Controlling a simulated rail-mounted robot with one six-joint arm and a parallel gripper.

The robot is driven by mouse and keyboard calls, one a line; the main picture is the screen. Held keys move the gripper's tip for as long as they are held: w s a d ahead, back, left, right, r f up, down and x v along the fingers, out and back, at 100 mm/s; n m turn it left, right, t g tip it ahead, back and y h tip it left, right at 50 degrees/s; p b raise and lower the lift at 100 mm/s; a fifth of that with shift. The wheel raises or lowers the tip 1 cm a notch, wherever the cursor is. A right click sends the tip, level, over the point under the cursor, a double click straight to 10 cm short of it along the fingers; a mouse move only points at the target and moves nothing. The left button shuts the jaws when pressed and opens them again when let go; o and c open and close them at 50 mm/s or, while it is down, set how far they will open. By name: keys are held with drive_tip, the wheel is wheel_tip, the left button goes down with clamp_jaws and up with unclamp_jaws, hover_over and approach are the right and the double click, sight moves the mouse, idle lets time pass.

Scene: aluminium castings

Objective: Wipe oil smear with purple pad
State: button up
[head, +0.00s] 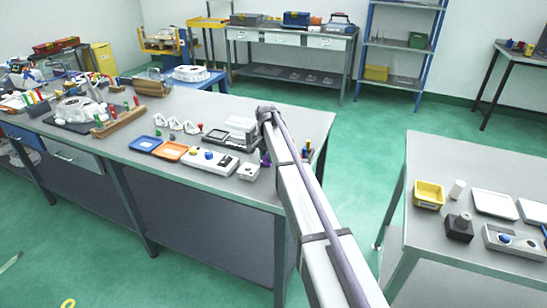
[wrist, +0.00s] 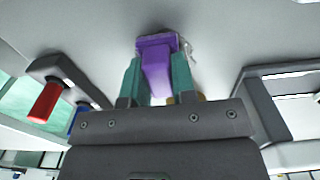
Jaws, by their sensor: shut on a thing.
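In the wrist view my gripper (wrist: 157,64) is shut on the purple pad (wrist: 156,52), with one teal finger on each side of it. The pad's far end is close to a pale grey surface; I cannot tell whether it touches. A shiny, uneven greyish patch (wrist: 187,46) shows at the pad's right edge and may be the oil smear. In the head view a small bit of purple (head: 265,157) shows beside my arm at the right end of the long workbench (head: 225,185); the gripper itself is mostly hidden.
A red-handled tool (wrist: 46,101) and a blue one (wrist: 77,118) sit in a dark holder left of the gripper. A dark frame (wrist: 262,95) stands close on the right.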

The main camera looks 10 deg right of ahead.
sight(258, 160)
drive_tip(key=shift+w+a, duration=0.65)
drive_tip(key=shift+a, duration=0.25)
drive_tip(key=shift+w+a, duration=0.6)
drive_tip(key=shift+a, duration=0.25)
wheel_tip(258, 160, up, 6)
drive_tip(key=p, duration=0.6)
drive_tip(key=shift+d, duration=0.1)
wheel_tip(258, 160, up, 3)
drive_tip(key=p, duration=0.3)
drive_tip(key=shift+s, duration=0.1)
